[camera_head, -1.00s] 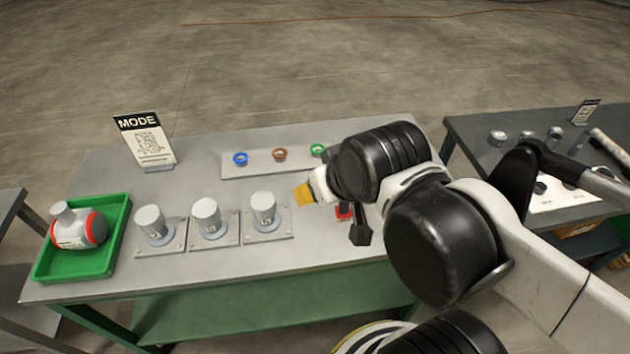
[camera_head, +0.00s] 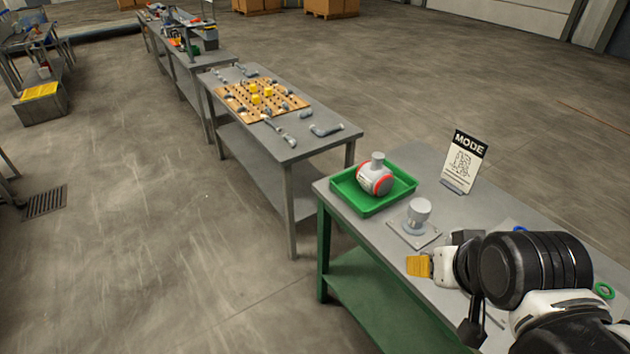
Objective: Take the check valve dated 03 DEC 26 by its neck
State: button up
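A white check valve with red bands (camera_head: 375,180) and a grey neck pointing up (camera_head: 377,160) lies in a green tray (camera_head: 343,194) at the far left end of the grey bench. Its date is too small to read. My gripper (camera_head: 420,266) is at the lower right, over the bench and apart from the valve. A yellow piece shows at its end, but its fingers cannot be made out clearly.
A grey capped post (camera_head: 418,212) on a plate stands between the tray and my arm. A MODE sign (camera_head: 463,163) stands behind it. My arm hides much of the bench's right part. Another table with a wooden pegboard (camera_head: 235,98) is further left, with open floor around.

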aim_at(376, 179)
jog(key=i+j, duration=0.5)
jog(key=i+j+z, duration=0.1)
jog(key=i+j, duration=0.4)
jog(key=j, duration=0.15)
jog(key=i+j+z, duration=0.1)
jog(key=i+j, duration=0.35)
jog(key=j, duration=0.2)
